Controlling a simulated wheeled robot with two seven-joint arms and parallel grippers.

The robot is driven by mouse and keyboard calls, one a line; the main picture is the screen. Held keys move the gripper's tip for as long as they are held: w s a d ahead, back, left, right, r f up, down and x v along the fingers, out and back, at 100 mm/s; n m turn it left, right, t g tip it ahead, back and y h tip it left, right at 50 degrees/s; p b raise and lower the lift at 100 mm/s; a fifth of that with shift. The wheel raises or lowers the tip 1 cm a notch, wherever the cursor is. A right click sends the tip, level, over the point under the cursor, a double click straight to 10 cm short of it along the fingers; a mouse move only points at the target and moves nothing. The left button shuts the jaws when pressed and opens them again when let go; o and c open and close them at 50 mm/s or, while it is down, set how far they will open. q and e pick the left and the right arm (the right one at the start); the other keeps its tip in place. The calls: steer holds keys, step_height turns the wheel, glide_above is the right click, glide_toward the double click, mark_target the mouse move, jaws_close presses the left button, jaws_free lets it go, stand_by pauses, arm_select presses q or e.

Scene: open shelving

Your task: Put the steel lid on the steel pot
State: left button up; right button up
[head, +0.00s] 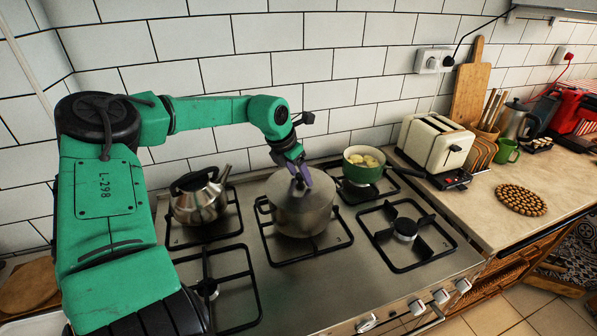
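The steel pot (303,220) stands on the back middle burner of the stove. The steel lid (284,190) is at the top of the pot, over its opening. I cannot tell whether its rim is fully seated. My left gripper (300,178) reaches down from above, its fingers closed around the lid's knob, which they mostly hide. My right gripper is not in view.
A steel kettle (200,197) stands left of the pot. A green pan (362,168) with yellowish food stands to its right. The front burners (405,230) are empty. A cream toaster (434,142) and a woven trivet (520,199) are on the right counter. A tiled wall is behind.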

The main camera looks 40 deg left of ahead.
arm_select(q)
steer(key=b+v, duration=0.3)
steer(key=v, duration=0.9)
steer(key=shift+r, duration=0.1)
